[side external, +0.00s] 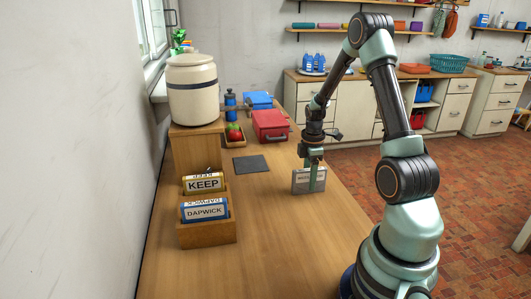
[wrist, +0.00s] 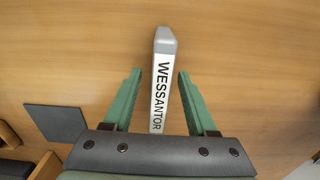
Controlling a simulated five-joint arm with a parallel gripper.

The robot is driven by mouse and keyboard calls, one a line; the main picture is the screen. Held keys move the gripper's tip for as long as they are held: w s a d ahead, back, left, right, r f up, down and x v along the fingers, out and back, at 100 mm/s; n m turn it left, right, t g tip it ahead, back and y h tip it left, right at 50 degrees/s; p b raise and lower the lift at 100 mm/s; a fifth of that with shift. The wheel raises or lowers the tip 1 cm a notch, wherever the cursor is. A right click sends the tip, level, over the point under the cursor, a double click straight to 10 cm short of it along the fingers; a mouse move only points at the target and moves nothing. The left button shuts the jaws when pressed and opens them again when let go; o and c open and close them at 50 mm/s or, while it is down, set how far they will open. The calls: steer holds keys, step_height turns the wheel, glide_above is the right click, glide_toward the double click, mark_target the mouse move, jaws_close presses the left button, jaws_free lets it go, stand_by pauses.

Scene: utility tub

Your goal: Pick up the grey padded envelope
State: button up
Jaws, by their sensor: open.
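The grey padded envelope (side external: 300,184) stands upright on the wooden table, on its long thin edge. In the wrist view the envelope (wrist: 163,60) shows from above as a narrow strip with WESSANTOR in dark letters and a grey far end. My gripper (side external: 314,185) is low over it, pointing down. In the wrist view my gripper (wrist: 159,76) is open, with one green finger on each side of the envelope and a gap visible at both sides.
A wooden holder (side external: 207,235) with KEEP and DAPWICK packets stands at the left. A flat dark mat (side external: 251,164) lies behind the envelope, to the left. A red box (side external: 270,125), a blue bottle (side external: 230,103) and a crock (side external: 192,88) stand farther back. The front table is clear.

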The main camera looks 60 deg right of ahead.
step_height(320, 180, down, 2)
jaws_close()
steer(key=shift+r, duration=0.1)
